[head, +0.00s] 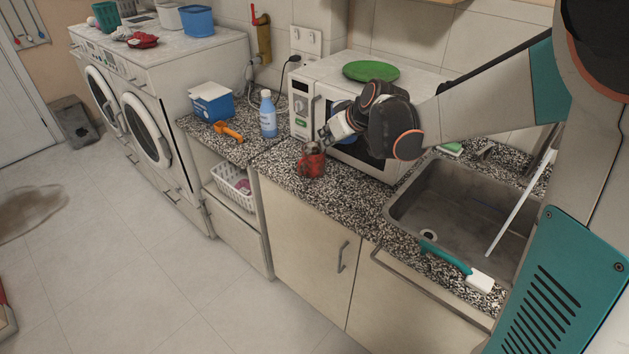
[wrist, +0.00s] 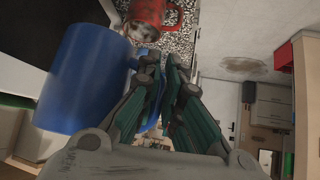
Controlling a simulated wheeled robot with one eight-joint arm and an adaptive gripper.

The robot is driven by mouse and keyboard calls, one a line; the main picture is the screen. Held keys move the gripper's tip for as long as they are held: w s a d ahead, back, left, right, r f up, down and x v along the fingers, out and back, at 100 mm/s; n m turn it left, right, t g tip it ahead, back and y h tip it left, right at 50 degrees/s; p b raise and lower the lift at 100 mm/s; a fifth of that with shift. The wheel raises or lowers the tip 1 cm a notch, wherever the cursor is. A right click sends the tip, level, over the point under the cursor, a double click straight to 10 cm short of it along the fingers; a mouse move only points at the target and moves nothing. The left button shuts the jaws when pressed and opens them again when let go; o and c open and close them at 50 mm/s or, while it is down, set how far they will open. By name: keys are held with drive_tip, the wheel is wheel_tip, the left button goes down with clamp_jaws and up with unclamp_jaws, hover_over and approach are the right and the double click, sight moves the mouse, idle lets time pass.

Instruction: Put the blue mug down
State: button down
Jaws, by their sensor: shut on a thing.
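The blue mug (wrist: 85,80) is large and close on the left of the wrist view. In the head view a bit of its blue side (head: 341,107) shows behind my gripper (head: 325,138), in front of the microwave. In the wrist view my gripper (wrist: 166,72) has its fingertips close together at the mug's right side, where its handle seems to be. It is shut on the mug; the exact grip is partly hidden. The mug appears held above the counter (head: 290,180).
A worn red mug (head: 312,161) stands on the counter just below my gripper; it also shows in the wrist view (wrist: 155,14). The microwave (head: 302,105) with a green plate (head: 371,71) is behind. A blue bottle (head: 268,115) stands left, the sink (head: 460,215) right.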

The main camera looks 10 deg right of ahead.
wheel_tip(320, 180, down, 19)
drive_tip(key=b, duration=0.5)
drive_tip(key=shift+r+b, duration=0.2)
drive_tip(key=shift+b, duration=0.2)
drive_tip(key=shift+r, duration=0.1)
drive_tip(key=c, duration=2.1)
unclamp_jaws()
drive_tip(key=shift+f, duration=0.2)
drive_tip(key=shift+c, duration=0.2)
drive_tip(key=o, duration=0.4)
drive_tip(key=shift+o, duration=0.2)
